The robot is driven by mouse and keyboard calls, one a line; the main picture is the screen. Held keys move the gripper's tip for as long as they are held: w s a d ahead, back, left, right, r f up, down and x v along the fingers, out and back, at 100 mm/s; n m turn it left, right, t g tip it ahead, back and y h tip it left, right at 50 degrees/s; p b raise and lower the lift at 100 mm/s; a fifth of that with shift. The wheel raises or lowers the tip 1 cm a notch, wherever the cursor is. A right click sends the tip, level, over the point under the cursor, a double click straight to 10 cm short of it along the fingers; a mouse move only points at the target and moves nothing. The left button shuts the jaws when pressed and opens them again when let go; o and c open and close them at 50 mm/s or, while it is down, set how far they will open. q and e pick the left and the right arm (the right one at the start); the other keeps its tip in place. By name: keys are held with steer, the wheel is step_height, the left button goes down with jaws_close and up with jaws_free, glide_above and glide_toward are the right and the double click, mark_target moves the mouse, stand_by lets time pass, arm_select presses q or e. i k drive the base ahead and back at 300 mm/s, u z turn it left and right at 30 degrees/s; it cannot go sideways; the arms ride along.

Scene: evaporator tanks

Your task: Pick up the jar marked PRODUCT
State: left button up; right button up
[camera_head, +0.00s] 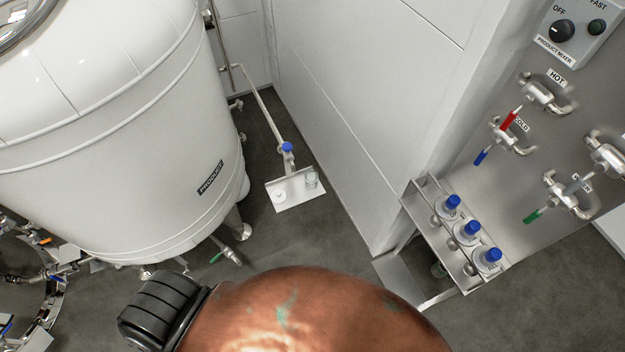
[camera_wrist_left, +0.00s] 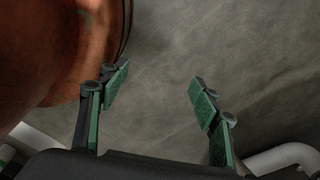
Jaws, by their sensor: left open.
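Three clear jars with blue caps stand in a metal rack (camera_head: 412,200) on the right in the head view: a back jar (camera_head: 449,208), a middle jar (camera_head: 466,233) and a front jar (camera_head: 489,260). I cannot read a PRODUCT mark on any of them. My left gripper (camera_wrist_left: 160,90) shows only in the left wrist view. Its green-padded fingers are apart with nothing between them, above grey floor. No jar shows in that view. My right gripper is in neither view.
A large white tank (camera_head: 110,130) labelled PRODUCT fills the left. A small white shelf (camera_head: 290,198) beneath a blue-topped valve (camera_head: 287,148) holds a small clear vessel (camera_head: 311,180). A panel (camera_head: 520,195) with valve handles stands above the rack. Grey floor lies between.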

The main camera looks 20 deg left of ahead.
mark_target(311, 177)
steer(key=u, duration=0.4)
steer(key=k, duration=1.15)
steer(key=u, duration=1.25)
steer(key=i, duration=1.4)
steer(key=z, duration=0.75)
